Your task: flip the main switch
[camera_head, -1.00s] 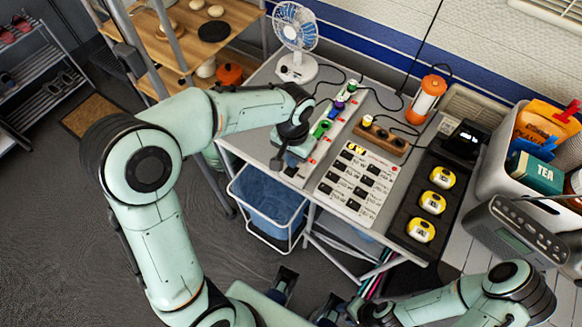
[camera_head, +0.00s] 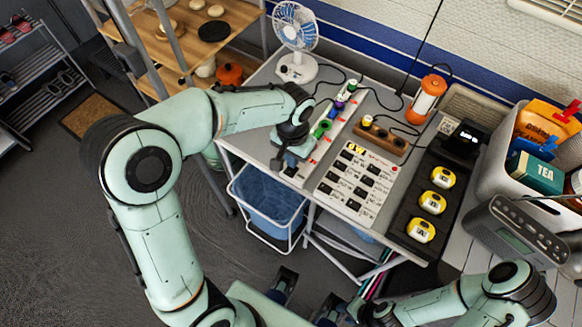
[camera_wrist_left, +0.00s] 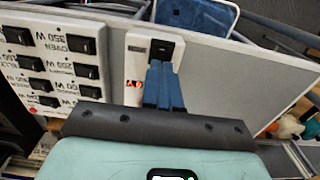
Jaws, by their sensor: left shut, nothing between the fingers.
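A white power strip (camera_head: 314,150) with coloured plugs and red marks runs along the left side of the grey table. A black rocker switch (camera_wrist_left: 162,49) sits on its near end. That end also shows in the head view just right of my left gripper (camera_head: 278,163). In the wrist view the blue fingers of my left gripper (camera_wrist_left: 162,72) are shut together and empty, with their tips at the near edge of the switch. I cannot tell whether they touch it. My right arm (camera_head: 450,303) is at the bottom right; I cannot make out its gripper.
A white panel of labelled black switches (camera_head: 355,186) lies right of the strip. A black tray (camera_head: 400,243) holds several yellow devices. A fan (camera_head: 297,40), an orange lantern (camera_head: 427,98) and a radio (camera_head: 515,232) stand around. A blue-lined bin (camera_head: 268,205) hangs below the table's near edge.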

